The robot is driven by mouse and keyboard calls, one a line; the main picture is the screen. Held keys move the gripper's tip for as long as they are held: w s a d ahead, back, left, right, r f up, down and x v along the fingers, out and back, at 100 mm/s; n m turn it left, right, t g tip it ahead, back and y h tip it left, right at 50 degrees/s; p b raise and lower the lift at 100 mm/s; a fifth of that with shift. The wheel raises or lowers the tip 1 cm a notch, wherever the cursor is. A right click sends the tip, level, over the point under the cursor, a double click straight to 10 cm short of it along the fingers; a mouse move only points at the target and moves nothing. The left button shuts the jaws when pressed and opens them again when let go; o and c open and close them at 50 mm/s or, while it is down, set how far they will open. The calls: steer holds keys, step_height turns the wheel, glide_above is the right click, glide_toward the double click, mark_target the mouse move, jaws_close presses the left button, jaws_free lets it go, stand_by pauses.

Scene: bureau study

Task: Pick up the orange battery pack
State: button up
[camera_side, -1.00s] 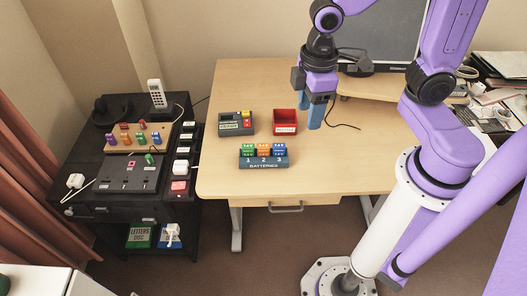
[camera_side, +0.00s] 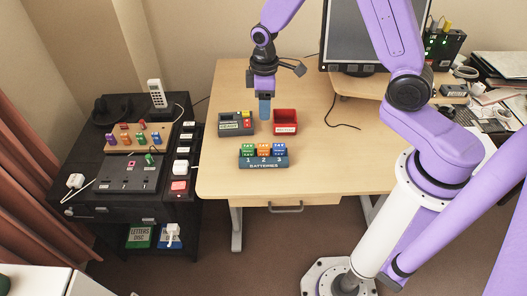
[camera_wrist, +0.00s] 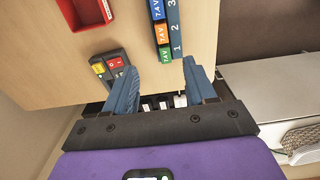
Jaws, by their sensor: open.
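The orange battery pack (camera_side: 264,149) stands in the middle slot, numbered 2, of the dark blue batteries holder (camera_side: 264,163) on the desk. A green pack (camera_side: 249,149) is on its left and a blue pack (camera_side: 279,149) on its right. In the wrist view the orange pack (camera_wrist: 161,33) lies beyond the fingertips, between the green and blue packs. My gripper (camera_side: 265,112) is above the desk, behind the holder in the side view, apart from the packs. In the wrist view its blue fingers (camera_wrist: 160,65) are spread with nothing between them.
A grey device with coloured keys (camera_side: 236,124) and an empty-looking red tray (camera_side: 285,121) stand just behind the holder. A monitor (camera_side: 365,35) is at the back. A black cabinet (camera_side: 100,205) stands left of the desk. The desk's front right is clear.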

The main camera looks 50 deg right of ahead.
glide_above(264, 146)
steer(key=f, duration=1)
steer(key=shift+d+f, duration=0.2)
steer(key=shift+f, duration=0.2)
steer(key=shift+w+a+f, duration=0.1)
steer(key=shift+f, duration=1.3)
steer(key=shift+a+f, duration=0.1)
steer(key=shift+f, duration=1.25)
steer(key=c, duration=0.9)
